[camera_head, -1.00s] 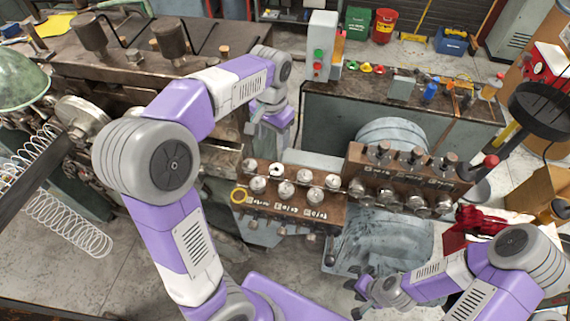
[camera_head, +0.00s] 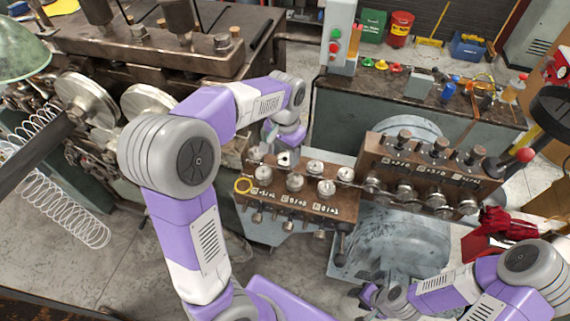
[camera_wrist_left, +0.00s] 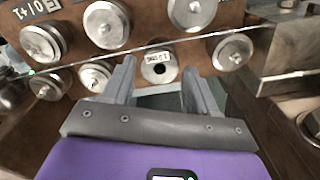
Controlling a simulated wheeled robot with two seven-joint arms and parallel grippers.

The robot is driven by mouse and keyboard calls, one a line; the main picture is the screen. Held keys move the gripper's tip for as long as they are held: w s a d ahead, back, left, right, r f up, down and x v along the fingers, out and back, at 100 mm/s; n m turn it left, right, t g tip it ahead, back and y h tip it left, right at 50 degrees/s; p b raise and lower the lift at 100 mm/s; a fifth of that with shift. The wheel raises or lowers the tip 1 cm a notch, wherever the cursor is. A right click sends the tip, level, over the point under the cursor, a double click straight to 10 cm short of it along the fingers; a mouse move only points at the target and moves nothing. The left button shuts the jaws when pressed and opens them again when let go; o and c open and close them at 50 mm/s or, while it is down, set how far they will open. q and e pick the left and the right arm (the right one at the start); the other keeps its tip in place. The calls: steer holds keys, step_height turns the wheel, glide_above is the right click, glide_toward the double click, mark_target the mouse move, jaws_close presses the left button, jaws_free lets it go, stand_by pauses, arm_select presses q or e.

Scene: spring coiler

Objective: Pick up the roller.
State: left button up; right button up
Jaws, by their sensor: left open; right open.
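Several round metal rollers sit on a brown rack (camera_head: 316,208) in the middle of the head view. One pale roller with a dark centre hole (camera_head: 284,159) is at the rack's far left. In the left wrist view a roller with a dark hole (camera_wrist_left: 158,72) appears between the fingertips, under a small white label. My left gripper (camera_head: 277,143) is open over the rack's far left end, one finger on each side of that roller in the picture. I cannot tell whether they touch it. My right gripper (camera_head: 372,298) is at the lower right, away from the rack, its fingers hard to make out.
A second brown block with knobs (camera_head: 430,175) stands right of the rack. A bench (camera_head: 400,108) with small coloured parts is behind. A large coiling machine (camera_head: 150,50) and a long spring (camera_head: 65,215) are at the left. A red object (camera_head: 495,230) is near my right arm.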

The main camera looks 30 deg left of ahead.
arm_select(q)
step_height(320, 180, down, 2)
steer(key=shift+f, duration=0.1)
jaws_close()
stand_by(0.4)
